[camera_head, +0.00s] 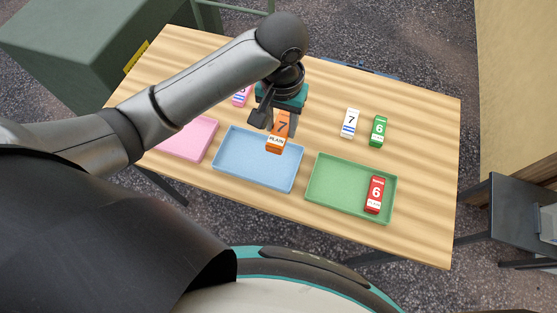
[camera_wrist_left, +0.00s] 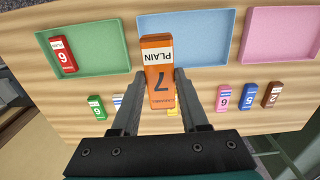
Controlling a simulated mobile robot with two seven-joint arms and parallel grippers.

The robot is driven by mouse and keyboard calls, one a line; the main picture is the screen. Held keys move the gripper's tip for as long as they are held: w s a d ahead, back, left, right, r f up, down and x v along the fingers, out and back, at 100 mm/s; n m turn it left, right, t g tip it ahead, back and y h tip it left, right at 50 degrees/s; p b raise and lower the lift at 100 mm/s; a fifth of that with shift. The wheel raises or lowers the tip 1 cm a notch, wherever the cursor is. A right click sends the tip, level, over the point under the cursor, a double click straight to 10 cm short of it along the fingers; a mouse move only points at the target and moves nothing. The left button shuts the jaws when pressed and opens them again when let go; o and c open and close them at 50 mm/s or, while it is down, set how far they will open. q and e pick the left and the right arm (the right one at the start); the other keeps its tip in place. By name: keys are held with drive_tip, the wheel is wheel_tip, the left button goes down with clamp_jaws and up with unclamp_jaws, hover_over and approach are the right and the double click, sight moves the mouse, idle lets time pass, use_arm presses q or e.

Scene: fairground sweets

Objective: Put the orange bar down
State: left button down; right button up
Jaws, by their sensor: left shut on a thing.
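The orange bar (camera_head: 278,131), marked 7 and PLAIN, is held in my left gripper (camera_head: 277,121). In the head view its lower end overlaps the far edge of the blue tray (camera_head: 245,174). In the left wrist view the orange bar (camera_wrist_left: 158,78) stands between the two fingers, its PLAIN end over the near edge of the blue tray (camera_wrist_left: 203,50). It seems to be above the table; the exact gap cannot be told. The blue tray looks empty. My right gripper is not in view.
An empty pink tray (camera_head: 186,139) lies left. A green tray (camera_head: 330,190) right holds a red bar (camera_head: 374,194). White (camera_head: 349,122) and green (camera_head: 378,130) bars stand behind it. Pink (camera_wrist_left: 223,98), blue (camera_wrist_left: 249,99) and brown (camera_wrist_left: 271,95) bars stand in the row; a yellow one (camera_wrist_left: 172,112) is mostly hidden.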

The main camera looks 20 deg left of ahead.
sight(280, 166)
use_arm(q)
wheel_tip(280, 166, down, 18)
drive_tip(key=b, duration=0.3)
drive_tip(key=shift+r, duration=0.25)
drive_tip(key=shift+f, duration=0.15)
drive_tip(key=shift+c, duration=2.1)
unclamp_jaws()
wheel_tip(280, 166, up, 12)
drive_tip(key=p, duration=0.2)
drive_tip(key=shift+r, duration=0.2)
